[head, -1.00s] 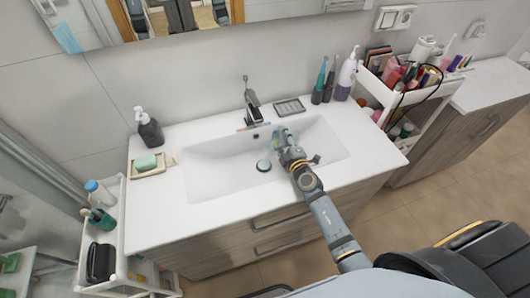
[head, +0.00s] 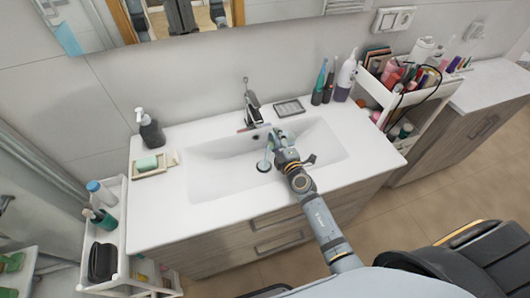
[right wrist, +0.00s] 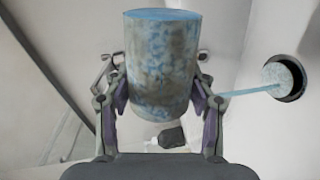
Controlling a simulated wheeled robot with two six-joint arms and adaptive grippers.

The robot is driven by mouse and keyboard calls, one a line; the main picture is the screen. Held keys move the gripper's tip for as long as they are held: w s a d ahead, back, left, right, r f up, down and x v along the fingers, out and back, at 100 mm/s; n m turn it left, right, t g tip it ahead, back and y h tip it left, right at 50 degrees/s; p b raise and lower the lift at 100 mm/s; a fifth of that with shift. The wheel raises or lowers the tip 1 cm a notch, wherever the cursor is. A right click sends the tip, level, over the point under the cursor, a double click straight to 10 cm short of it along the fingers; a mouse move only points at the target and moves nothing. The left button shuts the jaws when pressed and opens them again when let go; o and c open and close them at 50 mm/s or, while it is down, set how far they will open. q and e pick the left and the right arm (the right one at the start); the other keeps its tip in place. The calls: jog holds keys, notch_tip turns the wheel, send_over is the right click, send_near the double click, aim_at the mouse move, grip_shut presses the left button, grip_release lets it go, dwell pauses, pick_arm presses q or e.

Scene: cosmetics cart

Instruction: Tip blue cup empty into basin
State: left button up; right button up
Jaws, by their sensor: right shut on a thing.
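My right gripper (head: 277,144) is over the basin (head: 220,180), below the tap (head: 251,100). In the right wrist view its two fingers (right wrist: 160,100) are shut on the sides of the blue cup (right wrist: 160,65), a mottled blue-grey cylinder. In the head view the cup is small and partly hidden by the gripper, so its exact tilt is unclear. In the right wrist view a thin blue streak runs from beside the right finger to the round drain (right wrist: 284,78); I cannot tell what it is. The drain also shows in the head view (head: 263,166). My left gripper is out of view.
A soap dispenser (head: 150,128) and a soap dish (head: 153,165) stand left of the basin. Carts with cosmetics flank the counter. The front counter edge is clear.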

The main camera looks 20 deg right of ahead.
jog(key=shift+a+r+n+h+p, duration=0.2)
jog(key=shift+a+n+p, duration=0.1)
jog(key=shift+n, duration=0.4)
jog(key=shift+a+r+n+h+p, duration=0.1)
jog(key=shift+a+r+n+p, duration=0.15)
jog(key=shift+n, duration=0.45)
